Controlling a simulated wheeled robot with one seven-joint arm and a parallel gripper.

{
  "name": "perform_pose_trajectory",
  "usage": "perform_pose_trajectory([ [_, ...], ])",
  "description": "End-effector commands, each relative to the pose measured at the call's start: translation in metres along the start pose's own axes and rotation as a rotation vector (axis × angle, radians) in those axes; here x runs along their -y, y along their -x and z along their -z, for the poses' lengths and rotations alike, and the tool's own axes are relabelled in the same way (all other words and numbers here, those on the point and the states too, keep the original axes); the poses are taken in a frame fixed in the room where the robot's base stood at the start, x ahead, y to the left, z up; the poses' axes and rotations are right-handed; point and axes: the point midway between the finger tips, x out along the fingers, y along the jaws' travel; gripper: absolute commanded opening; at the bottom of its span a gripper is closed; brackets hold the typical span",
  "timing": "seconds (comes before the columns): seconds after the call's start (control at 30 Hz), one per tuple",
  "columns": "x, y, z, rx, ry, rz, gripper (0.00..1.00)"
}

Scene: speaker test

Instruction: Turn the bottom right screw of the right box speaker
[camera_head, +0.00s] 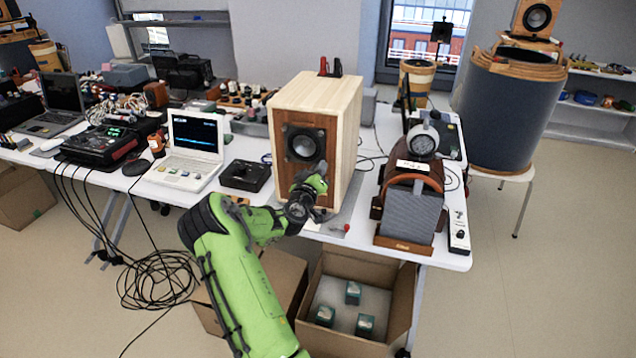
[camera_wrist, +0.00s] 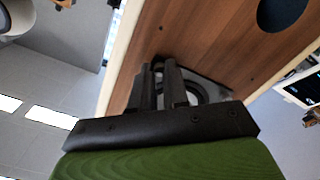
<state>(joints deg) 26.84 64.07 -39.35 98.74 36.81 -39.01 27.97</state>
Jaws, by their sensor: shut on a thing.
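The box speaker (camera_head: 347,110) is a pale wooden cabinet with a reddish-brown front panel, upright near the table's front edge. A square-framed round driver (camera_head: 303,143) sits in the panel. My gripper (camera_head: 312,186) is at the lower right of this front. In the wrist view, the brown panel (camera_wrist: 205,40) fills the top, tilted, with a dark round opening (camera_wrist: 284,10) at upper right. My gripper (camera_wrist: 166,64) has its two dark fingers close together at the edge of a grey plate with a dark ring (camera_wrist: 208,92). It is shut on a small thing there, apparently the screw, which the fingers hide.
A black box (camera_head: 245,175) and a white laptop (camera_head: 192,150) stand left of the speaker. Open cardboard boxes (camera_head: 345,345) lie under the table (camera_head: 455,262). Cables (camera_head: 160,280) hang at the left.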

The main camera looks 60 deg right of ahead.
Motion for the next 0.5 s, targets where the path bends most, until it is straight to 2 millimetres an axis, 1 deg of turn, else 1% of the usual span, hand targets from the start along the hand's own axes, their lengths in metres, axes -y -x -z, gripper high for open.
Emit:
perform_pose_trajectory([
  [0.03,0.0036,0.0001,-0.006,0.002,-0.038,0.0,0.0],
  [0.3,0.0029,0.0003,-0.0043,0.003,-0.193,0.002,0.0],
  [0.5,0.0023,0.0003,-0.0033,0.005,-0.253,0.003,0.0],
])
